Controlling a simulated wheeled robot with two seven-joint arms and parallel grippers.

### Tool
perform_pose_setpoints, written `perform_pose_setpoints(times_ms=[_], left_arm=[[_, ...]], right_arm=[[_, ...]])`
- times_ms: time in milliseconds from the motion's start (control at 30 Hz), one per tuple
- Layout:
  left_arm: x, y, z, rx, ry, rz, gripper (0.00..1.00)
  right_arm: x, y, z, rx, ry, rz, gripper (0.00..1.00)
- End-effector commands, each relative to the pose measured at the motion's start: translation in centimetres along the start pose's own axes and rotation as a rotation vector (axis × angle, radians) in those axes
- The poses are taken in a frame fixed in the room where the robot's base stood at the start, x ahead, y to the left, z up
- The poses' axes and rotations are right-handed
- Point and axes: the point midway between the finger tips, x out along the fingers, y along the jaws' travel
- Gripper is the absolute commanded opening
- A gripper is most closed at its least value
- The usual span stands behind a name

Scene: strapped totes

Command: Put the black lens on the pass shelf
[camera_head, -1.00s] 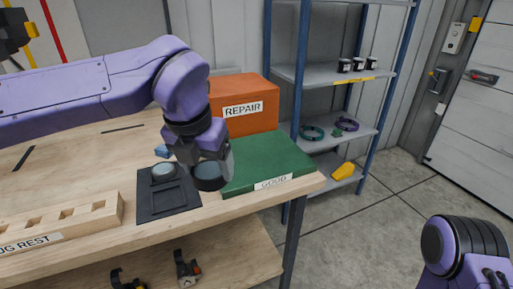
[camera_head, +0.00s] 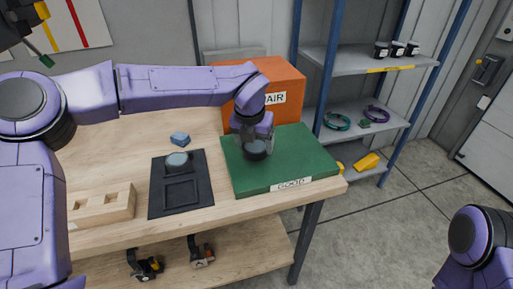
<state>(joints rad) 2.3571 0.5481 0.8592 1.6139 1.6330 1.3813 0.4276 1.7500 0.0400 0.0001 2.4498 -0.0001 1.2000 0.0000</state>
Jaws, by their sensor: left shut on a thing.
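My left gripper (camera_head: 256,137) is shut on a dark round lens (camera_head: 255,151), gripping it from above. The lens is over the green board (camera_head: 298,172) labelled GOOD on the bench; I cannot tell whether it touches the board. A second round lens (camera_head: 177,161), with a pale grey-blue face, lies in the upper part of the black tray (camera_head: 159,193), left of the green board. The tray's lower square recess looks empty. My right arm shows at the lower right, but its gripper is out of view.
An orange REPAIR bin (camera_head: 288,79) stands behind the green board. A blue block (camera_head: 180,139) and a wooden rest with holes (camera_head: 104,205) are on the bench (camera_head: 130,150). A grey rack (camera_head: 372,62) with small jars and rings stands right, beyond the bench.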

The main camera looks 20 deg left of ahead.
Motion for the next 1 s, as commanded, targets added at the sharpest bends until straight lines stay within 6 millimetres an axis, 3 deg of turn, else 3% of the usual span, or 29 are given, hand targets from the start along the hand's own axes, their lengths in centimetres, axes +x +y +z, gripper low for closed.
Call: perform_pose_setpoints(times_ms=[100, 233, 633, 667, 700, 1000], left_arm=[[1.8, -0.1, 0.6, 0.002, 0.003, 0.0, 0.36], [3.8, -0.1, -0.1, 0.002, 0.001, -0.001, 0.36], [4.6, -0.1, -0.3, 0.002, -0.001, -0.001, 0.36], [4.5, -0.1, -0.3, 0.002, 0.0, -0.001, 0.84], [4.5, -0.1, -0.3, 0.002, 0.0, -0.001, 0.97], [3.9, -0.1, -0.1, 0.001, -0.001, -0.001, 1.0]], right_arm=[[-0.5, 0.1, -0.2, 0.0, 0.0, 0.0, 0.88], [-0.6, 0.1, -0.2, 0.0, 0.0, 0.0, 0.88], [-0.2, 0.0, -0.1, 0.0, 0.0, 0.0, 0.88], [-0.3, 0.0, -0.1, 0.0, 0.0, 0.0, 0.88], [-0.3, 0.0, -0.1, 0.0, 0.0, 0.0, 0.88], [-0.7, 0.1, -0.3, 0.0, 0.0, 0.0, 0.88]])
